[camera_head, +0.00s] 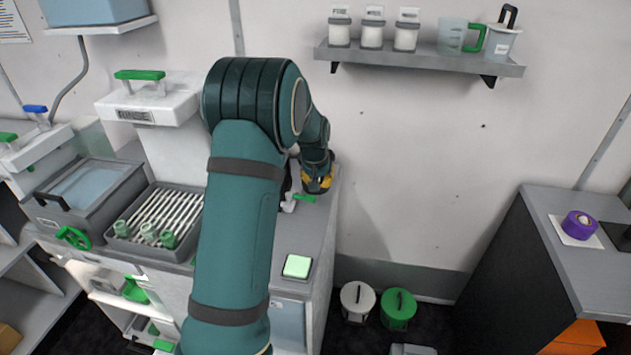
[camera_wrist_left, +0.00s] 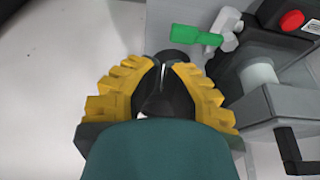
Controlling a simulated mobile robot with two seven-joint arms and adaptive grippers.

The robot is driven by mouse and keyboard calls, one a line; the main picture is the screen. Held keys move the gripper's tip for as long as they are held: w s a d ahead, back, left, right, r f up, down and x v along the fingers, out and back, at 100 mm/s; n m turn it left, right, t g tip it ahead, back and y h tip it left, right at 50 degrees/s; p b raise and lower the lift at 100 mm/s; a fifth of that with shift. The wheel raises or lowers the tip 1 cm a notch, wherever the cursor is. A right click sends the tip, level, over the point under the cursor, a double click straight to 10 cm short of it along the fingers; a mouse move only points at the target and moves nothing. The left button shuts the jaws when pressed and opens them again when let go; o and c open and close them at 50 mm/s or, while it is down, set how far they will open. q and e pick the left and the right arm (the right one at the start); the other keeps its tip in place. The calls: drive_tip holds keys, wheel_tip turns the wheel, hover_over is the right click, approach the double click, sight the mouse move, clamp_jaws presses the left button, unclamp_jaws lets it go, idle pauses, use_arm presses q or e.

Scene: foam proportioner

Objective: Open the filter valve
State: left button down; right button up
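A small valve with a green lever (camera_head: 303,198) and a white body (camera_head: 288,205) sits at the right edge of the grey counter in the head view. I take it for the filter valve, though no label on it is readable. In the left wrist view its green lever (camera_wrist_left: 196,35) lies just beyond my fingertips, to the right, joined to the white body (camera_wrist_left: 229,36). My left gripper (camera_head: 318,184) is beside the lever. In the wrist view its yellow-backed fingers (camera_wrist_left: 165,68) converge with their dark tips nearly together, apart from the lever. My right gripper is out of view.
A rack of white tubes (camera_head: 158,215) and a green button box (camera_head: 297,266) are on the counter. A wall shelf (camera_head: 420,58) holds several cups. Two lidded pails (camera_head: 357,300) stand on the floor. Open room lies between the counter and the right bench (camera_head: 590,265).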

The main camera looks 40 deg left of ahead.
sight(300, 197)
use_arm(q)
drive_tip(key=shift+a+r, duration=0.75)
drive_tip(key=shift+r, duration=0.3)
drive_tip(key=shift+a, duration=0.25)
drive_tip(key=b+x, duration=0.1)
drive_tip(key=x, duration=0.8)
drive_tip(key=shift+w+a+f+b, duration=0.1)
drive_tip(key=shift+w+f+b, duration=0.15)
drive_tip(key=shift+f+b, duration=0.05)
drive_tip(key=shift+s+d+m+b, duration=0.2)
drive_tip(key=shift+m+b, duration=0.1)
